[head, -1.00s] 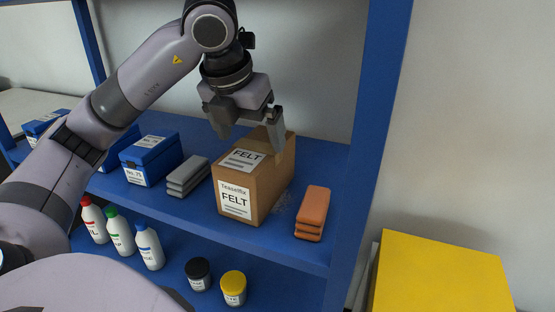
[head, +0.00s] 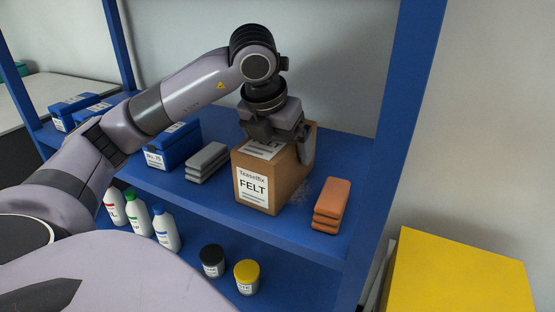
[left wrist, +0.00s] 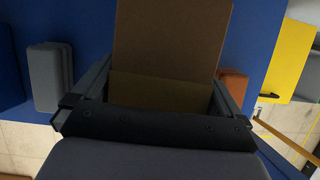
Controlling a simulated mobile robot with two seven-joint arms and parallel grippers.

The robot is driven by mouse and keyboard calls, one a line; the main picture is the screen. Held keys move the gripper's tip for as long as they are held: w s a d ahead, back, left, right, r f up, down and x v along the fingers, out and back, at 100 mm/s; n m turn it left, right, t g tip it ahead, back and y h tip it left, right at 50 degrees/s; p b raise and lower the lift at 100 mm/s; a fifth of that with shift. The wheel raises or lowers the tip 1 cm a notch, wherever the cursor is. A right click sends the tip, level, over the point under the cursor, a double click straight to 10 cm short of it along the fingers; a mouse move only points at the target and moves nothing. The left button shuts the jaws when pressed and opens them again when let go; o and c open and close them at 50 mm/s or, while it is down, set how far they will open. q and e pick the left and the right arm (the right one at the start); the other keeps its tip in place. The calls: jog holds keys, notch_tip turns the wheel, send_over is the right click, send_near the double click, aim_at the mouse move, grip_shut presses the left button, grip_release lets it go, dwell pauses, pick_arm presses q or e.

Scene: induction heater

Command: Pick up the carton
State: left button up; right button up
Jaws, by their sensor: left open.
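The carton (head: 288,184) is a brown box labelled FELT, standing upright on the blue shelf. My left gripper (head: 279,148) is at the top of the carton in the head view, its fingers pointing down. One finger is in front of the carton's right side; the other is partly hidden. In the left wrist view the carton (left wrist: 168,40) lies between the two fingers of my left gripper (left wrist: 158,95), with a small gap on each side. The gripper is open. My right gripper is not in view.
Grey blocks (head: 206,160) stand left of the carton and orange blocks (head: 331,205) right of it on the blue shelf (head: 270,228). Blue boxes (head: 172,147) are further left. Bottles (head: 165,228) and jars (head: 246,277) stand on the lower level. A blue post (head: 405,120) rises at the right.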

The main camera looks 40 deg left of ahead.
pick_arm(q)
jog(key=shift+f, duration=0.25)
dwell(0.4)
jog(key=shift+r, duration=0.1)
jog(key=c, duration=0.9)
